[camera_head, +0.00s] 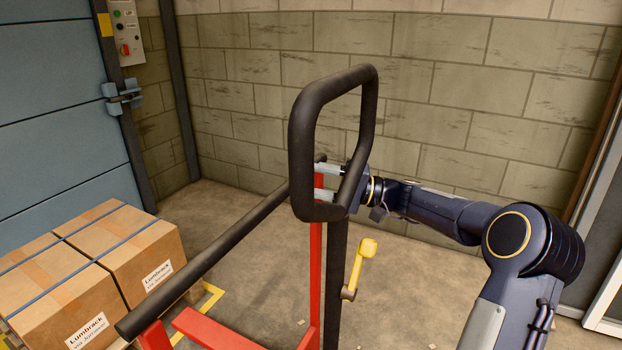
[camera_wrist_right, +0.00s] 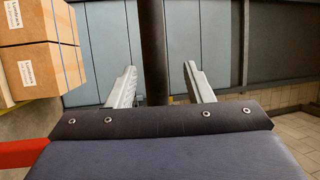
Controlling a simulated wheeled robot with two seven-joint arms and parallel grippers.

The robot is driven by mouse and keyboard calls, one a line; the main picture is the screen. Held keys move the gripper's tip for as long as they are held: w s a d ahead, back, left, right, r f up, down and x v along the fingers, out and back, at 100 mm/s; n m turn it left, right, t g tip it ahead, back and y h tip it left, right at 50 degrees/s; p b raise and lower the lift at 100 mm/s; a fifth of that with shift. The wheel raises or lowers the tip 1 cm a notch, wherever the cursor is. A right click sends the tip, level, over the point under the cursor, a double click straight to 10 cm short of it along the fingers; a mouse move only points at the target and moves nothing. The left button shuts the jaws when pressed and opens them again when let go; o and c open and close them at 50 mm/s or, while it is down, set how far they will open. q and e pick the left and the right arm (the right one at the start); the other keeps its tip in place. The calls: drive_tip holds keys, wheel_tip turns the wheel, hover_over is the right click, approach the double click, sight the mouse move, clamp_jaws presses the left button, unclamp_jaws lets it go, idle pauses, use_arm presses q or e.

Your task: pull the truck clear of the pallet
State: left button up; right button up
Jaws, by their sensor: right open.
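The truck's black loop handle (camera_head: 303,135) stands upright on a dark post (camera_head: 337,280) with a yellow lever (camera_head: 360,262) beside it. My right gripper (camera_head: 325,182) reaches from the right to the loop's right side, its fingers extending into the loop. In the right wrist view a dark upright bar (camera_wrist_right: 152,45) shows between the two spread fingers of the right gripper (camera_wrist_right: 160,72), with gaps on both sides. The pallet (camera_head: 195,292) is mostly hidden under cardboard boxes (camera_head: 135,245) at the left. My left gripper is not in view.
A red frame (camera_head: 315,262) carries a long black bar (camera_head: 225,255) slanting toward the lower left. A blue shutter door (camera_head: 60,110) and control box (camera_head: 127,32) are at the left, a block wall (camera_head: 440,90) behind. Bare floor (camera_head: 420,290) lies right of the post.

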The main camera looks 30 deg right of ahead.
drive_tip(key=v, duration=0.6)
drive_tip(key=shift+s+d, duration=0.15)
drive_tip(key=shift+d, duration=0.2)
drive_tip(key=p+x, duration=0.3)
drive_tip(key=p, duration=0.2)
drive_tip(key=p+x, duration=0.3)
drive_tip(key=p, duration=0.3)
drive_tip(key=p+x, duration=0.4)
drive_tip(key=p, duration=0.1)
drive_tip(key=shift+w+f+p, duration=0.3)
drive_tip(key=shift+w+p, duration=0.1)
clamp_jaws()
drive_tip(key=shift+d, duration=0.1)
